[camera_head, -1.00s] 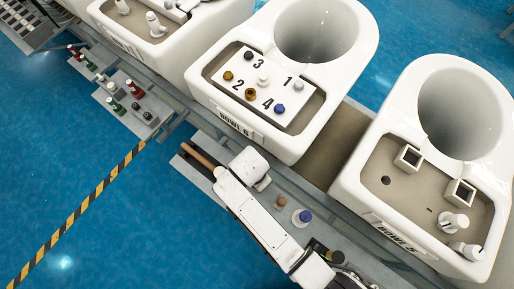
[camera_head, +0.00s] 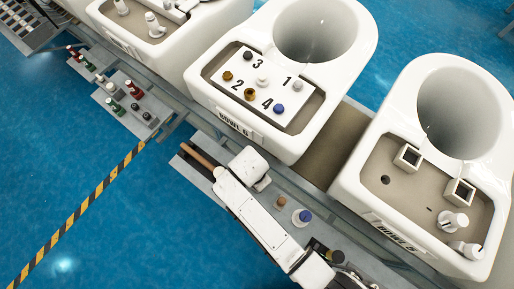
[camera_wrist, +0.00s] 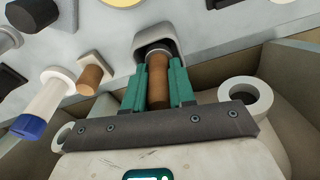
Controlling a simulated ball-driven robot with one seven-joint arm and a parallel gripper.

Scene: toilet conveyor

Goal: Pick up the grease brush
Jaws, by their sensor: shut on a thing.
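My gripper (camera_wrist: 158,88) has green fingers and is shut on a brown cylindrical handle, which I take for the grease brush (camera_wrist: 157,75). The handle's far end sits in or against a pale grey rounded piece (camera_wrist: 158,44); I cannot tell whether the two are one part. In the head view, my white arm hides the fingers. A brown rod (camera_head: 199,157) shows beside the arm's end there, and I cannot tell whether it is the same thing.
A short brown plug on a pale base (camera_wrist: 91,78) and a white bottle with a blue cap (camera_wrist: 42,105) stand left of my fingers. Bowl 6 (camera_head: 290,140) and Bowl 5 (camera_head: 350,185) line the conveyor. Smaller shelves (camera_head: 128,112) hold several coloured items.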

